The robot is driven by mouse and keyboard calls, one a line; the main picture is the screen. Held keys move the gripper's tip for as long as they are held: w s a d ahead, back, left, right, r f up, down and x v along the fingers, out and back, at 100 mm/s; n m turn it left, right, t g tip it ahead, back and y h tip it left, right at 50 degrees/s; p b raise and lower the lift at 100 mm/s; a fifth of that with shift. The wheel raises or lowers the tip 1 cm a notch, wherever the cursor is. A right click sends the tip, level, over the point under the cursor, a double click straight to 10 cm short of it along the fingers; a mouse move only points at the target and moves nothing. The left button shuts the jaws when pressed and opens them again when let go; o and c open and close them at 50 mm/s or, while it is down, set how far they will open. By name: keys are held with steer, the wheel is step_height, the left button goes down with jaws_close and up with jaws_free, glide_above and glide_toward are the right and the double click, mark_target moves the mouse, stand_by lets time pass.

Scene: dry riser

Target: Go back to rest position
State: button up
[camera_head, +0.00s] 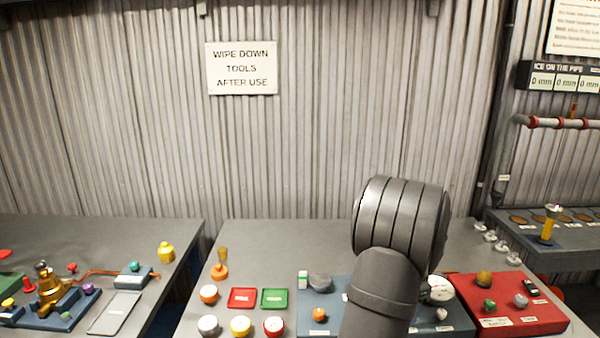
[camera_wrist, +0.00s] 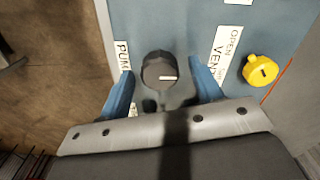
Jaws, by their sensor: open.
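My gripper (camera_wrist: 162,95) shows in the wrist view with its two blue fingers apart. A dark round knob (camera_wrist: 159,71) with a white mark lies between and just beyond the fingertips, on a blue panel (camera_wrist: 180,25). I cannot tell whether the fingers touch it. A label starting "PUM" is left of the knob, partly cut by a finger. A yellow knob (camera_wrist: 260,70) sits to the right, beside a label reading "OPEN" and "VENT". In the head view my grey arm stands in front of the blue panel (camera_head: 340,322) and hides part of it; the gripper is hidden there.
A red panel (camera_head: 545,312) with several knobs lies right of my arm. A red tray (camera_head: 243,298) and a green tray (camera_head: 275,298) lie left, near several round knobs. The back of the grey table (camera_head: 280,240) is clear. A corrugated wall (camera_head: 320,130) stands behind.

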steer(key=m, duration=0.5)
stand_by(0.4)
steer(key=o, duration=0.5)
steer(key=shift+r, duration=0.25)
steer(key=o, duration=0.4)
step_height(320, 180, up, 10)
steer(key=d+h, duration=0.1)
steer(key=shift+s+f+n+h, duration=0.2)
steer(key=shift+n+h, duration=0.1)
steer(key=shift+n, duration=0.1)
steer(key=s+r+n+h, duration=0.1)
steer(key=s+r+h, duration=0.15)
steer(key=r, duration=1.05)
steer(key=x, duration=1)
steer(key=shift+t, duration=0.4)
steer(key=shift+d, duration=0.1)
steer(key=v, duration=1)
